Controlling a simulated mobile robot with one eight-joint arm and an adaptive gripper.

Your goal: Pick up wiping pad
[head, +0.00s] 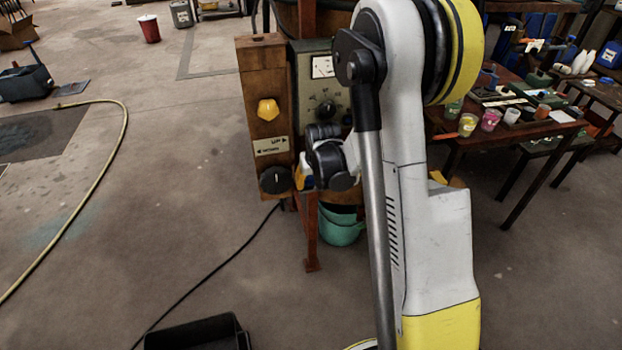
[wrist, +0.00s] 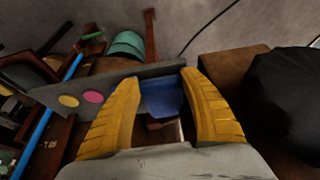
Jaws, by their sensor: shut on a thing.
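In the wrist view my gripper (wrist: 160,82) shows as two yellow ribbed fingers, closed on a small blue block-like thing (wrist: 162,103). It looks like the wiping pad, but its full shape is hidden between the fingers. A dark reddish and pale edge shows just below it. In the head view my arm covers most of the gripper; only small blue, white and yellow bits show beside the wooden control post (head: 264,110).
A grey panel (wrist: 60,88) with yellow and pink discs lies left of the fingers. A dark rounded thing (wrist: 285,95) is on the right. A cluttered table (head: 470,140) stands at right. A black cable and yellow hose cross the open floor at left.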

